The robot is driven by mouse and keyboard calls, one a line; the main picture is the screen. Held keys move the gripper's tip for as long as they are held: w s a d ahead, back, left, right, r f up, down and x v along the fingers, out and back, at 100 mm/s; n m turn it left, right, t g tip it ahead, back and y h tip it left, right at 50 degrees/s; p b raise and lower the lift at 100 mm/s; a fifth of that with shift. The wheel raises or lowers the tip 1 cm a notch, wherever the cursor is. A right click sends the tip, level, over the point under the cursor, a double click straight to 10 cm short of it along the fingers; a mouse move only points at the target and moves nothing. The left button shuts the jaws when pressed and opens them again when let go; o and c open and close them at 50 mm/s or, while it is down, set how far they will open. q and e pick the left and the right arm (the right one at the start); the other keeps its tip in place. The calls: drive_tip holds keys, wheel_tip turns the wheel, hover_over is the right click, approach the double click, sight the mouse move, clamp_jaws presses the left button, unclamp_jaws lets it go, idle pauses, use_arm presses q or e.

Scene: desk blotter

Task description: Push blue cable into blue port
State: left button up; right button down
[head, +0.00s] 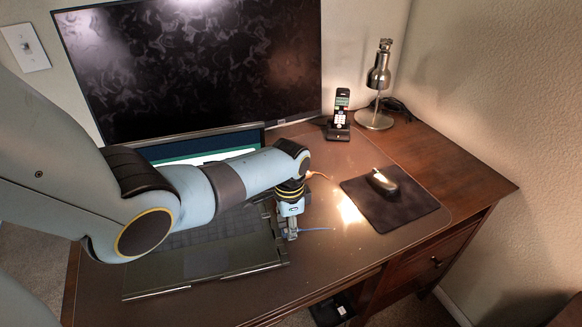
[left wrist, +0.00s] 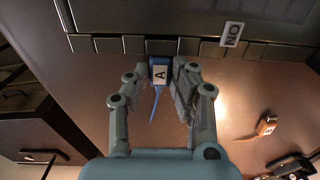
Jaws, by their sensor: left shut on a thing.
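My left gripper (head: 289,230) is at the right side edge of the laptop (head: 205,262). It is shut on the blue cable's plug, and the blue cable's thin tail (head: 320,229) sticks out to the right over the blotter. In the left wrist view the blue cable (left wrist: 159,73) carries a white label with "A" and sits between the fingertips (left wrist: 160,82). Its front end is at the laptop's edge; I cannot tell whether it is inserted. The blue port cannot be made out. My right gripper is not in view.
An orange cable (head: 320,175) lies behind the gripper; in the left wrist view it has a pale plug (left wrist: 266,125). A label reading "NO" (left wrist: 232,34) is on the laptop. A mouse (head: 382,181) on a dark pad (head: 400,212), phone (head: 340,118) and lamp (head: 377,85) stand right.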

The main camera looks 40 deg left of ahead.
use_arm(q)
drive_tip(key=shift+s+a, duration=0.1)
drive_tip(key=shift+s, duration=0.05)
drive_tip(key=o, duration=0.9)
wheel_tip(320, 180, up, 12)
